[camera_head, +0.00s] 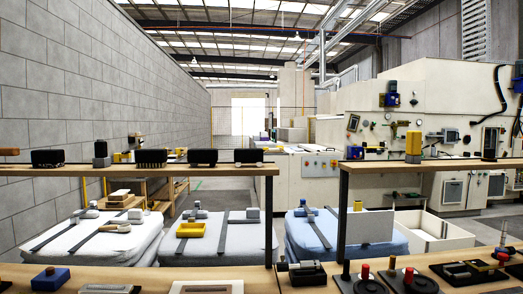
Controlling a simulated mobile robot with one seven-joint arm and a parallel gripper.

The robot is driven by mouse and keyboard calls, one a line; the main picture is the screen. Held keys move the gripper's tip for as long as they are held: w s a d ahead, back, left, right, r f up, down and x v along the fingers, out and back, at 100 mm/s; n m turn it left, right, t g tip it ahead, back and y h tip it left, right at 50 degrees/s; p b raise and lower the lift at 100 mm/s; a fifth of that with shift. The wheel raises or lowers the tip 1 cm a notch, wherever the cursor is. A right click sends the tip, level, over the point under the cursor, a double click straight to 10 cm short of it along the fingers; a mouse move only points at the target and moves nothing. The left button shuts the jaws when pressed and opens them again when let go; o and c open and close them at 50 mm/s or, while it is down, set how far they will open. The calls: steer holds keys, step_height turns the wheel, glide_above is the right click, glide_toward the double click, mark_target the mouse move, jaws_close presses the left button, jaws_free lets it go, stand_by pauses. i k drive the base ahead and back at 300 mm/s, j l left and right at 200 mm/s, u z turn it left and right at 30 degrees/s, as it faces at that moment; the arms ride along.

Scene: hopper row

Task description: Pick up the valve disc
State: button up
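I cannot tell for sure which thing is the valve disc. The likeliest are dark round pieces on the near bench at the lower right: a black disc-like piece with a red-topped post (366,272) and a similar dark round piece with a red knob (408,276) to its right. They sit on dark flat bases, apart from each other, and are too small to make out fully. My gripper is not in view.
Black posts carry a raised shelf (130,170) with several dark blocks. Pale covered stacks (95,240) stand behind.

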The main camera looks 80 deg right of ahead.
mark_target(489, 153)
steer(key=z, duration=4)
